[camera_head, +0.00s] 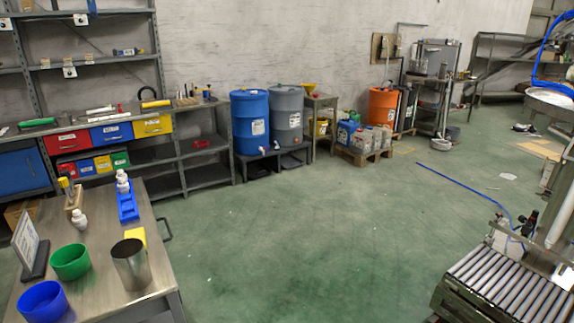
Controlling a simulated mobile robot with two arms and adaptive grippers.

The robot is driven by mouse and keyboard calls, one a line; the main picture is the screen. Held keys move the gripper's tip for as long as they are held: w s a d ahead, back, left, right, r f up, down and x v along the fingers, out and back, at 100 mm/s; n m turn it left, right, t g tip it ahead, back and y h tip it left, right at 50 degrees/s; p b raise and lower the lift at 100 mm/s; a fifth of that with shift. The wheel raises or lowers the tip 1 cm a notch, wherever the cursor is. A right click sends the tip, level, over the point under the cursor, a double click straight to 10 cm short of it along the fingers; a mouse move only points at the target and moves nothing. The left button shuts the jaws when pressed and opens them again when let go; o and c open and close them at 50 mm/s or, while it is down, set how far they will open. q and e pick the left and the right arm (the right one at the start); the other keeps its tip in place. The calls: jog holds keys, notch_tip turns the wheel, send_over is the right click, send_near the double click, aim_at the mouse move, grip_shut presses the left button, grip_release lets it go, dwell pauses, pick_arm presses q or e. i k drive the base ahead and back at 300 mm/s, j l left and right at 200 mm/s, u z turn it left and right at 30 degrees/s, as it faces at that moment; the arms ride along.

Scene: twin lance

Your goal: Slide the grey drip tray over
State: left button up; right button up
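I cannot make out a grey drip tray for certain. A blue drum (250,122) and a grey drum (287,110) stand side by side on a low dark stand (240,163) against the back wall, with small taps near their bases. The space under the taps is dark, and I cannot tell whether a tray is in it. Neither of my grippers is in view.
A metal table (98,268) at the lower left holds bowls, a steel cup (130,264) and bottles. A roller conveyor (510,285) stands at the lower right. Crated jugs (365,137) and an orange drum (382,108) are farther back. The green floor (320,230) between is mostly clear.

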aim_at(288, 161)
jog(key=i+z, duration=0.3)
jog(key=i, duration=2.65)
jog(key=i+l, duration=0.1)
jog(key=i, duration=0.85)
jog(key=i+u, duration=0.1)
jog(key=i, duration=0.85)
jog(key=i+l, duration=0.1)
jog(key=i, duration=0.85)
jog(key=i+l, duration=0.15)
jog(key=i, duration=0.8)
jog(key=i+l, duration=0.1)
jog(key=i, duration=0.85)
jog(key=i+l+u, duration=0.1)
jog(key=i+u, duration=0.2)
jog(key=i, duration=0.15)
jog(key=i+l+u, duration=0.25)
jog(key=i, duration=0.15)
jog(key=i+l+u, duration=0.3)
jog(key=i+j, duration=0.1)
